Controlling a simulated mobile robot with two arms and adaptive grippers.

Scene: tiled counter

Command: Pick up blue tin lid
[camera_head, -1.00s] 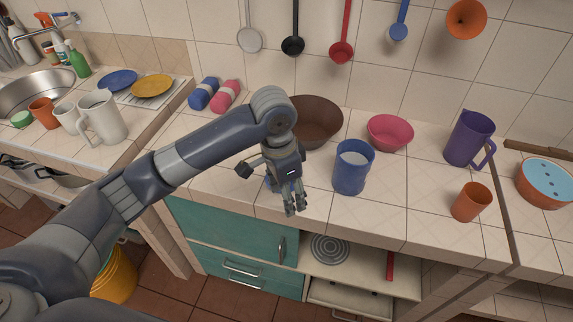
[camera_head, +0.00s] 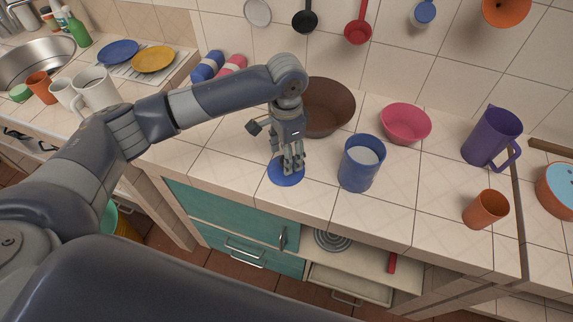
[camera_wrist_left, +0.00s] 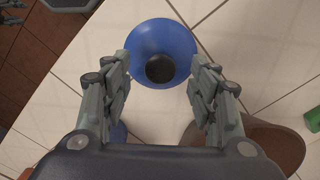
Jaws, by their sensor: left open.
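The blue tin lid (camera_head: 287,174) lies flat on the tiled counter near its front edge, left of the blue tin. In the left wrist view the lid (camera_wrist_left: 140,42) is round and blue with a black knob (camera_wrist_left: 160,69) at its middle. My left gripper (camera_head: 292,170) is open and points down over the lid, hiding part of it. In the left wrist view its fingers (camera_wrist_left: 163,88) stand apart on both sides of the knob, with nothing held. The blue tin (camera_head: 361,165) stands open with pale contents.
A brown bowl (camera_head: 328,108) stands just behind my gripper. A pink bowl (camera_head: 406,124), purple pitcher (camera_head: 490,138) and orange cup (camera_head: 486,209) stand to the right. Blue and pink rolls (camera_head: 208,66) lie at the back left.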

